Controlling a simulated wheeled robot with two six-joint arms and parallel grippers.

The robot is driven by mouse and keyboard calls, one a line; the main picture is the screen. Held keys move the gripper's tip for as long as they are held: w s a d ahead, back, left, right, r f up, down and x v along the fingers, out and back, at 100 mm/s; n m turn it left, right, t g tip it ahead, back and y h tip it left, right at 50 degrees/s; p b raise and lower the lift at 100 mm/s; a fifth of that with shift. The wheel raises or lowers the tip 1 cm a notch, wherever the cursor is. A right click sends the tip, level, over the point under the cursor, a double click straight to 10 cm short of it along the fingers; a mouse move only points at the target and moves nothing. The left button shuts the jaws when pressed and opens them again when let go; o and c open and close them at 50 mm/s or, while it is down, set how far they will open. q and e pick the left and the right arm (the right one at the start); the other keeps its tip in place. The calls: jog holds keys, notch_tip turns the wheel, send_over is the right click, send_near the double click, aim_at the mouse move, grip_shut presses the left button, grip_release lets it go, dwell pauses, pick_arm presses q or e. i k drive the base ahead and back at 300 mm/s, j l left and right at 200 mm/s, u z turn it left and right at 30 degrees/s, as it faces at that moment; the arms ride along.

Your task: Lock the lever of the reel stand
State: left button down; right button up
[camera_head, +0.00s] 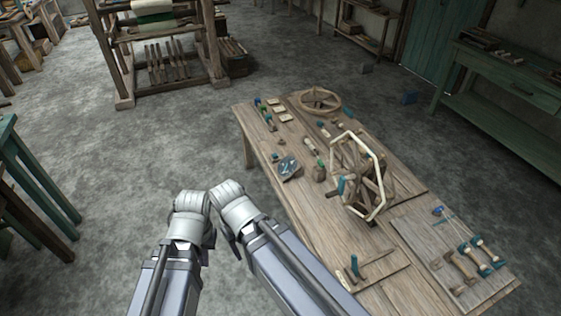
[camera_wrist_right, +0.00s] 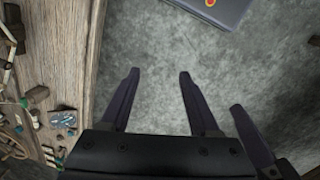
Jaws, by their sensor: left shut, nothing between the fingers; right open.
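The reel stand (camera_head: 362,172) is on the wooden table, with a pale hexagonal reel and dark wooden spokes. A small blue-teal part (camera_head: 341,186) shows at its left side; I cannot tell if it is the lever or how it is set. My left gripper (camera_head: 210,238) is mostly hidden beside its wrist, shut and empty, left of the table and apart from the stand. My right gripper (camera_wrist_right: 158,88) is open and empty over the floor in the right wrist view. A dark finger beside it there seems to be the left gripper's.
The wooden table (camera_head: 262,133) also holds a round wooden wheel (camera_head: 320,100), small tools and a board (camera_head: 410,228) with several spools. Green benches stand at left and right, and a loom (camera_head: 125,90) at the back. The floor left of the table is clear.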

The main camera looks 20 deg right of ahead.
aim_at(354, 263)
jog(key=z, duration=1.55)
jog(key=j, duration=0.25)
jog(key=z, duration=0.05)
